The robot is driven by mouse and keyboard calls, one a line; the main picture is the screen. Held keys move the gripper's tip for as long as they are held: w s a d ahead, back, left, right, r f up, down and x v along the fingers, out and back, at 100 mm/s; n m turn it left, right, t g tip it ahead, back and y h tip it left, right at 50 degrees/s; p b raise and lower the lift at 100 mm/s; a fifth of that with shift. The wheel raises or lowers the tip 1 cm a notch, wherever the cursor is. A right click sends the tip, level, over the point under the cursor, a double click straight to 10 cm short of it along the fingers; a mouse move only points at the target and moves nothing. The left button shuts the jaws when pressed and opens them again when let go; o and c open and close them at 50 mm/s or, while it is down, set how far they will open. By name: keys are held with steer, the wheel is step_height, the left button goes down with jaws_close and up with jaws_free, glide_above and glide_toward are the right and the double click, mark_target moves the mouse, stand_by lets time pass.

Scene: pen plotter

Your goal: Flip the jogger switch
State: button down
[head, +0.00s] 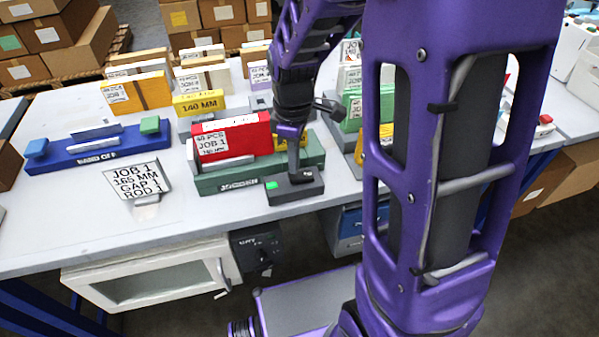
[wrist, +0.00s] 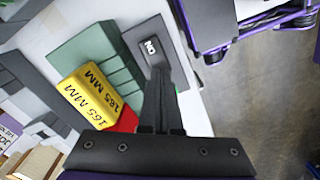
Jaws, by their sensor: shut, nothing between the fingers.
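The green jogger (head: 217,183) stands on the table, with a red block (head: 231,138) labelled JOB 1 in it. A dark switch box (head: 305,190) sits at its front right corner, with a green patch (head: 272,185) at its left end. In the wrist view the switch box (wrist: 146,34) shows a white ON mark (wrist: 151,46). My gripper (head: 293,172) is shut and empty, pointing down at the box; in the wrist view its fingertips (wrist: 157,70) are just below the ON mark. The fingers hide part of the box, and I cannot tell whether they touch it.
A blue tool (head: 97,148) and a JOB 1 card (head: 137,180) are to the left. A yellow 140 MM block (head: 198,103) and paper stacks stand behind. A white cabinet (head: 150,275) hangs under the table edge.

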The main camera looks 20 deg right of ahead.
steer(key=shift+f, duration=0.85)
stand_by(0.3)
step_height(320, 180, up, 7)
steer(key=p, duration=0.6)
stand_by(0.6)
